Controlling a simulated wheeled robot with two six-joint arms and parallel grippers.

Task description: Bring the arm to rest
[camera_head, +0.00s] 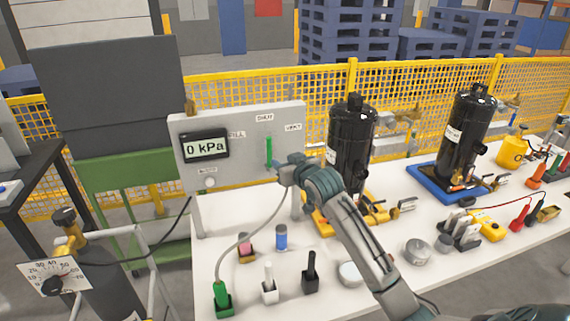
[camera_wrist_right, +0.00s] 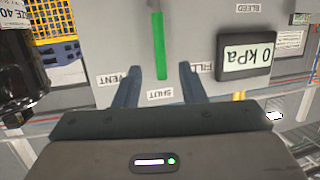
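My right arm reaches from the lower right to the grey gauge panel (camera_head: 230,125). My right gripper (camera_head: 284,167) is in front of the panel's lower right part, by the green valve lever (camera_head: 268,151). In the right wrist view the gripper (camera_wrist_right: 159,70) has its two fingers apart with nothing between the tips. The green lever (camera_wrist_right: 158,45) stands upright beyond the fingers, pointing at the SHUT label (camera_wrist_right: 160,94). The panel display (camera_head: 206,147) reads 0 kPa. My left gripper is not in view.
Two black compressors (camera_head: 350,150) (camera_head: 466,135) stand on the white table (camera_head: 330,245). Yellow mesh fencing runs behind.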

